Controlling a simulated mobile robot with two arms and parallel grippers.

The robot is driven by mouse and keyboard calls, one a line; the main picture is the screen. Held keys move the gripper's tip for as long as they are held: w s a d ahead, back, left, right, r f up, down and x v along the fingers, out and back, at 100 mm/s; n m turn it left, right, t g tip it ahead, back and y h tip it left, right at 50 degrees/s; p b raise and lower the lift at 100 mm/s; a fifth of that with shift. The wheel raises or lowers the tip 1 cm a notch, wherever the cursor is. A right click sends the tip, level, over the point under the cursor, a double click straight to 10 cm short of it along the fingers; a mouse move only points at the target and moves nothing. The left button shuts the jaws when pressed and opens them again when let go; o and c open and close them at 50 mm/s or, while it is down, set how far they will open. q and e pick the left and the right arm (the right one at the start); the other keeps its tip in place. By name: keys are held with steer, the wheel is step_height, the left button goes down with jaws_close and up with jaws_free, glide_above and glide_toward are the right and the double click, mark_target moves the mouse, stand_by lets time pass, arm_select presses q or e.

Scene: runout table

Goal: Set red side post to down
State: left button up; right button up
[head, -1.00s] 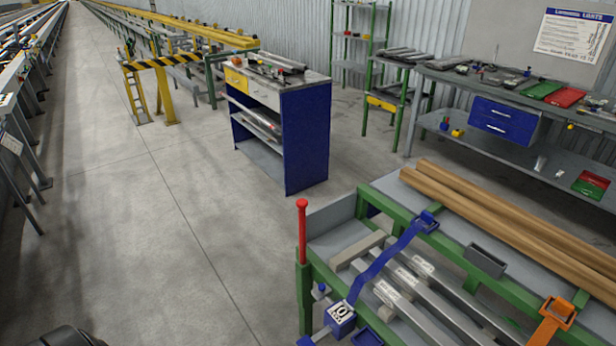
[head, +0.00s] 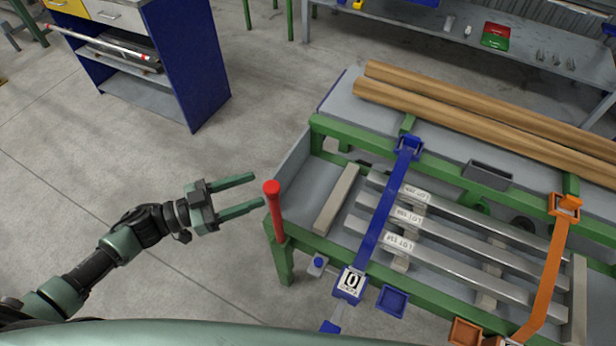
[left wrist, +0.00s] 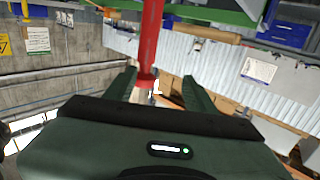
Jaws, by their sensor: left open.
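The red side post (head: 276,215) stands upright at the near left corner of the green-framed runout table (head: 340,240), with a round knob on top. My left gripper (head: 258,191) is open and empty, just left of the post, its two fingers pointing toward it. In the left wrist view the red post (left wrist: 151,40) shows between the two open fingers (left wrist: 160,88), with its knob end toward the gripper. I cannot tell whether the post is inside the finger gap or just beyond the tips. My right gripper is not in view.
A blue strap (head: 378,220) and an orange strap (head: 551,270) cross several metal bars on the table. Brown tubes (head: 450,100) lie along its far side. A blue cabinet (head: 187,65) stands at the back left. The floor left of the table is clear.

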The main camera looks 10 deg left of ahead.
arm_select(q)
steer(key=w+d+r+m+g+h+p, duration=0.1)
steer(key=w+d+r+p, duration=0.1)
steer(key=d, duration=0.6)
steer(key=shift+d, duration=0.15)
steer(key=shift+c, duration=0.3)
jaws_close()
stand_by(1.0)
